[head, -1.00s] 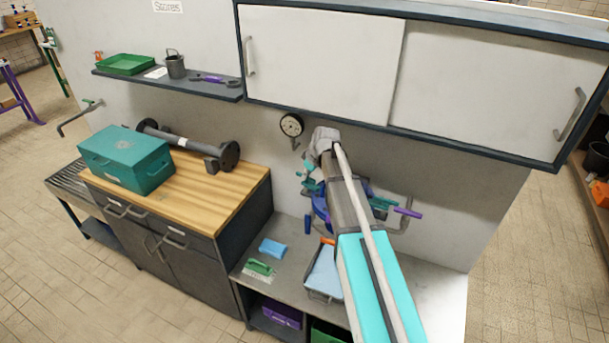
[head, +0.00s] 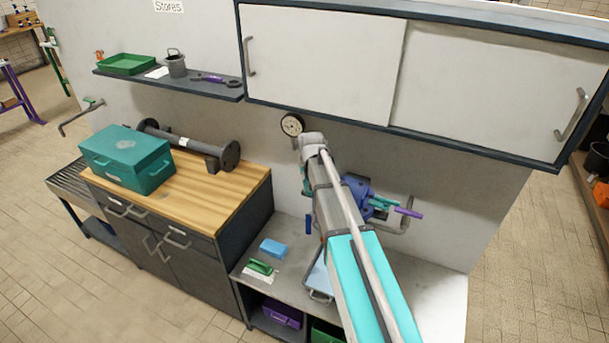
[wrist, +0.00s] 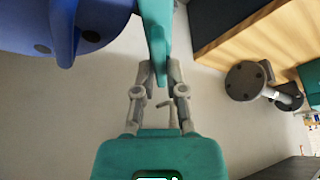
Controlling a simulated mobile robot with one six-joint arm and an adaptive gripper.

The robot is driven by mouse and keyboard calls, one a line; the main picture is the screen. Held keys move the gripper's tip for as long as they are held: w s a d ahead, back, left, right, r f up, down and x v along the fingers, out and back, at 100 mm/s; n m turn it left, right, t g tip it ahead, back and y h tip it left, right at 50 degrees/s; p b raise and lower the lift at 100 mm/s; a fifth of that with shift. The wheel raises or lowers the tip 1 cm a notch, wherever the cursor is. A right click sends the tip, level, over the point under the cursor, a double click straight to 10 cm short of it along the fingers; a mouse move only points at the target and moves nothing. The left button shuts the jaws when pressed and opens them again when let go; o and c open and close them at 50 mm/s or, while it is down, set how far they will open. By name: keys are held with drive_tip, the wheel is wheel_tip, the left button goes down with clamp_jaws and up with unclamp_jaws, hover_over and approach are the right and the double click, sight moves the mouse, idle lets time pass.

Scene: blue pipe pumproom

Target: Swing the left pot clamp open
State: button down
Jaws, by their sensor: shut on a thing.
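The blue pot (head: 358,188) stands by the wall, partly hidden behind my arm in the head view. Its blue body and flange (wrist: 85,30) fill the upper left of the wrist view. A teal clamp arm (wrist: 157,40) hangs beside the flange, and my gripper (wrist: 158,76) is shut on its lower end, one grey finger on each side. In the head view my arm covers my gripper and most of the left clamp. Another teal clamp (head: 381,204) with a purple handle (head: 408,212) shows at the pot's right.
A round gauge (head: 291,125) is on the wall just left of my wrist. White cabinets (head: 320,65) overhang above. A wooden-topped bench (head: 215,195) with a teal toolbox (head: 125,158) and dark flanged pipe (head: 190,145) stands left. A blue sponge (head: 272,248) and green brush (head: 261,267) lie below.

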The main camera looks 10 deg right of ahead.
drive_tip(key=m, duration=0.2)
drive_tip(key=m+h, duration=0.1)
drive_tip(key=m, duration=0.1)
drive_tip(key=m+g+h, duration=0.1)
drive_tip(key=m, duration=0.2)
drive_tip(key=shift+a, duration=0.25)
idle(0.4)
drive_tip(key=c, duration=0.7)
unclamp_jaws()
drive_tip(key=shift+h, duration=0.3)
